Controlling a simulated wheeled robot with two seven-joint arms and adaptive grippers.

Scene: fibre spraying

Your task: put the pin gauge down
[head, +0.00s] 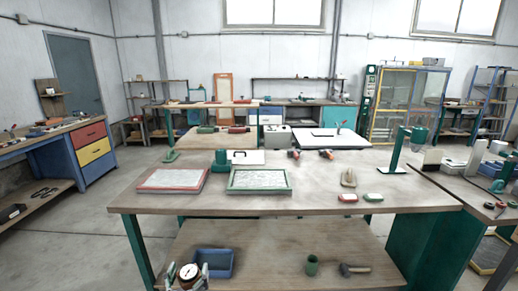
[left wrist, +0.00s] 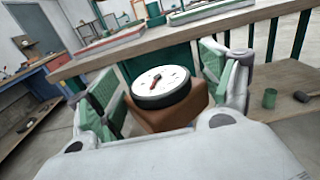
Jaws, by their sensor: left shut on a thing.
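The pin gauge (head: 188,271) has a round white dial with a dark rim and a red needle. In the left wrist view the dial (left wrist: 160,84) sits on a brown body between the green finger pads. My left gripper (head: 190,281) is shut on it, low in front of the near workbench (head: 300,205), at the lower left of the head view. The gauge is below the level of the bench top, with its face up and slightly tilted. The lower part of its body is hidden by the gripper. My right gripper is not in view.
The front middle of the top is clear. The lower shelf holds a blue bin (head: 214,262), a green cup (head: 312,265) and a hammer (head: 354,269).

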